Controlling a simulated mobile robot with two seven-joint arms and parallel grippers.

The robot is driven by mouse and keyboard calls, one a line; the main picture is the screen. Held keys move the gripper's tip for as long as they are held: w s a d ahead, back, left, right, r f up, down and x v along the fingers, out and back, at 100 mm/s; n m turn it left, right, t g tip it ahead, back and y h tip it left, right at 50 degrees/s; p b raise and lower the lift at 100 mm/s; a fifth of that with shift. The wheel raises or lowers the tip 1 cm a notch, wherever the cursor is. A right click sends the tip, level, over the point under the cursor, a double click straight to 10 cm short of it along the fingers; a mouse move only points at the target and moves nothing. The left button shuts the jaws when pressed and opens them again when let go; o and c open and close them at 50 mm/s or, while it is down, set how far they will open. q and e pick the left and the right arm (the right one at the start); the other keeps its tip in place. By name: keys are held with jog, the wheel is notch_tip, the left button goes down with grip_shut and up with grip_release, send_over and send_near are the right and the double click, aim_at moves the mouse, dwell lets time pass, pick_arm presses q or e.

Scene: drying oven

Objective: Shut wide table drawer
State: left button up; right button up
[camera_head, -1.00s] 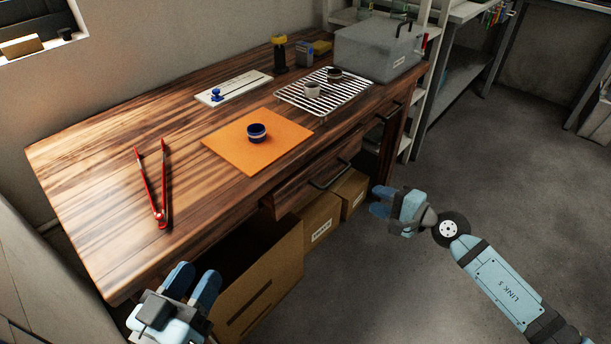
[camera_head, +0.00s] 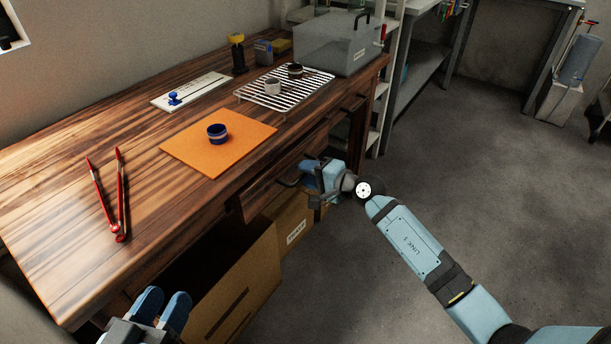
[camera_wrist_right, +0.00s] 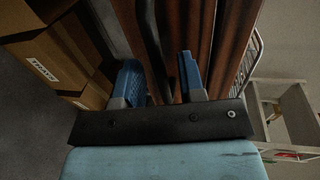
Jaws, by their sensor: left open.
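The wide wooden table drawer (camera_head: 258,192) sits under the tabletop's front edge, its front standing out a little past the frame. Its dark bar handle (camera_head: 286,182) is partly hidden by my right gripper (camera_head: 314,172). In the right wrist view, the blue fingers of my right gripper (camera_wrist_right: 160,80) are apart, with the dark handle (camera_wrist_right: 152,35) between them. I cannot tell whether they touch it. My left gripper (camera_head: 160,308) is open and empty at the bottom left, in front of the table.
Cardboard boxes (camera_head: 240,285) stand below the drawer.

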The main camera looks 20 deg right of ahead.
aim_at(292, 166)
jog(key=shift+w+a+f, duration=0.1)
jog(key=shift+w+a, duration=0.2)
jog(key=shift+w, duration=0.1)
grip_shut()
jog(key=shift+r+b+x, duration=0.2)
jog(key=shift+x, duration=0.8)
jog(key=shift+r+b+x, duration=0.15)
jog(key=shift+x, duration=0.8)
jog(key=shift+w, duration=0.1)
jog(key=shift+r, duration=0.1)
grip_release()
jog(key=shift+w+a, duration=0.1)
jog(key=shift+a, duration=0.1)
